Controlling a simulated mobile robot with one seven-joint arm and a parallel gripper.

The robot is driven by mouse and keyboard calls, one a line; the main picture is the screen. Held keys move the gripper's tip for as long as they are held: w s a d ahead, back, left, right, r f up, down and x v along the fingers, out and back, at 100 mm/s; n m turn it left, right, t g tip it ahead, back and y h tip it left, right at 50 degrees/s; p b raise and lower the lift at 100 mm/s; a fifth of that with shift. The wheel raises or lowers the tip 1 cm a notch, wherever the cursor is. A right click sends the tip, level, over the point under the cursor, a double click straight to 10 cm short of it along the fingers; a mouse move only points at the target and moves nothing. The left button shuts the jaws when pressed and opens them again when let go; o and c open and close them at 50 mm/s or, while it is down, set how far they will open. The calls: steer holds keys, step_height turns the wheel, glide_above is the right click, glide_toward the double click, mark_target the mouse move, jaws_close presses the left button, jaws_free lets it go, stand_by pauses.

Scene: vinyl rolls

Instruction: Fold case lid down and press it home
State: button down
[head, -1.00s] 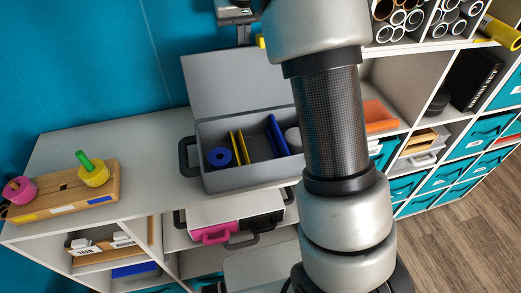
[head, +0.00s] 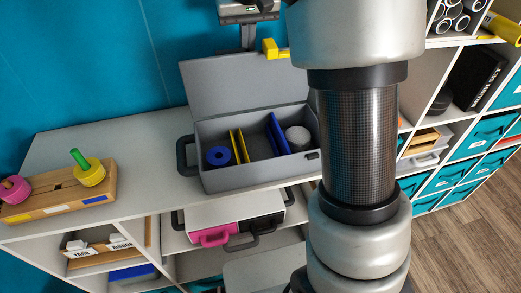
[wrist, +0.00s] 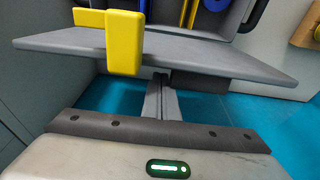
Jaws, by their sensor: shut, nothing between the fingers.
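The grey case (head: 255,178) sits on the white shelf top with its lid (head: 235,88) standing open at the back. A yellow tab (head: 275,49) is on the lid's upper edge. The wrist view looks down on that lid edge (wrist: 200,62), with the yellow tab (wrist: 123,42) left of centre and part of the case interior beyond. My gripper (head: 247,40) is shut and empty, by the lid's upper edge near the tab; its tips (wrist: 161,78) look close to the edge. I cannot tell whether they touch it.
The case holds a blue roll (head: 219,156), yellow dividers (head: 238,147), blue dividers (head: 278,134) and a grey roll (head: 298,138). A wooden peg board (head: 60,192) lies left. The blue wall (head: 90,70) is close behind the lid. Shelf top between board and case is clear.

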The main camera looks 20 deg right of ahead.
mark_target(250, 61)
steer(key=shift+s+r, duration=0.1)
steer(key=shift+s, duration=0.5)
steer(key=shift+s+f+b, duration=0.15)
steer(key=shift+s+b, duration=0.3)
steer(key=shift+s, duration=0.1)
steer(key=shift+s+f+b, duration=0.15)
steer(key=shift+s+b, duration=0.3)
steer(key=shift+s, duration=0.1)
steer(key=shift+s+f+b, duration=0.15)
steer(key=shift+s+b, duration=0.4)
steer(key=shift+s, duration=0.55)
steer(key=shift+s+f+b, duration=0.15)
steer(key=shift+s+b, duration=0.35)
steer(key=shift+s, duration=0.6)
